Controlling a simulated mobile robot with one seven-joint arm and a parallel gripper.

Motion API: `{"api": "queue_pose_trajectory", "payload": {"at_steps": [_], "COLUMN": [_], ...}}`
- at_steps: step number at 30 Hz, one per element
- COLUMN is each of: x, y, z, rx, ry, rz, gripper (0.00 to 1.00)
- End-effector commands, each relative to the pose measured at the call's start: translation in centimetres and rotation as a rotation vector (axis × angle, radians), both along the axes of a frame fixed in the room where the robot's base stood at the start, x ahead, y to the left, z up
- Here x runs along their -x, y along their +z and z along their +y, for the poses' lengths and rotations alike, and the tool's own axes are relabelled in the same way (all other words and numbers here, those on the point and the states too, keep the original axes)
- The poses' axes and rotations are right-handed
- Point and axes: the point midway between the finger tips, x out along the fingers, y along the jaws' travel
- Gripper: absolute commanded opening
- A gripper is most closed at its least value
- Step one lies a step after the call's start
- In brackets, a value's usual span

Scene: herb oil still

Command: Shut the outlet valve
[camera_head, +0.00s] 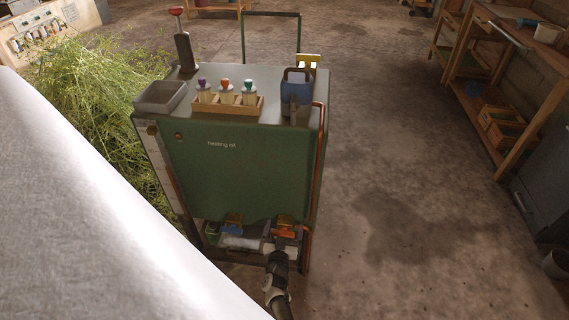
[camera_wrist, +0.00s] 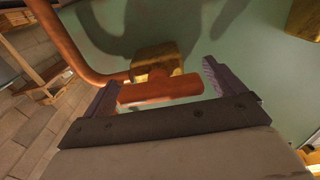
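The valve in the wrist view has a brass body (camera_wrist: 157,60) and an orange-red bar handle (camera_wrist: 160,90), with a copper pipe (camera_wrist: 75,50) leading to it. My gripper (camera_wrist: 158,80) is open, with one dark finger near each end of the handle; I cannot tell whether they touch it. In the head view, an orange valve (camera_head: 285,225) sits low on the front of the green heating oil cabinet (camera_head: 240,165), with my gripper (camera_head: 277,243) just in front of it. My gripper partly hides this area.
A blue-handled fitting (camera_head: 234,222) sits left of the orange valve. Cut herbs (camera_head: 95,100) lie left.

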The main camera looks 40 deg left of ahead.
Motion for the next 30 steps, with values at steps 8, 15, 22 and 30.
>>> {"api": "queue_pose_trajectory", "payload": {"at_steps": [8, 15, 22, 30], "x": [-0.02, -0.03, -0.02, 0.01], "y": [0.02, 0.05, 0.16, 0.23], "z": [0.00, 0.02, 0.07, 0.21], "rx": [0.000, 0.007, 0.070, 0.247], "ry": [0.000, 0.000, 0.000, 0.001], "rz": [0.000, -0.006, -0.044, -0.152], "gripper": [0.58, 0.50, 0.50, 0.50]}}
